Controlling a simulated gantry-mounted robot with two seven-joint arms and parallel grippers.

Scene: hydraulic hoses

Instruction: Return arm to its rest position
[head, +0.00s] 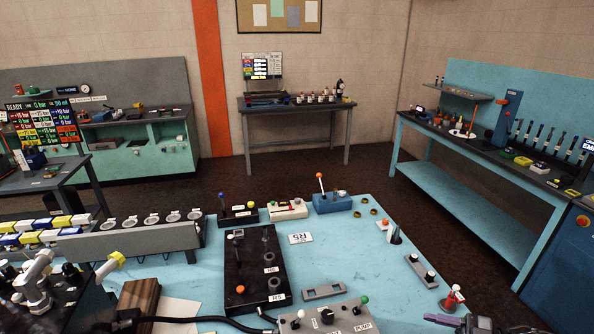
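Neither of my grippers can be made out in the head view. A dark shape (478,324) is cut off at the bottom edge on the right, and I cannot tell what it is. On the light blue bench (390,285) a black block (252,262) with sockets and R5 and R6 labels stands left of centre.
A blue lever box (332,203) stands at the bench's back edge. A grey rack (130,241) with several round cups is at the left, near grey metal fittings (35,278). A red-and-white fitting (453,298) stands at the right edge. Further benches line the walls, with dark floor (385,180) between.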

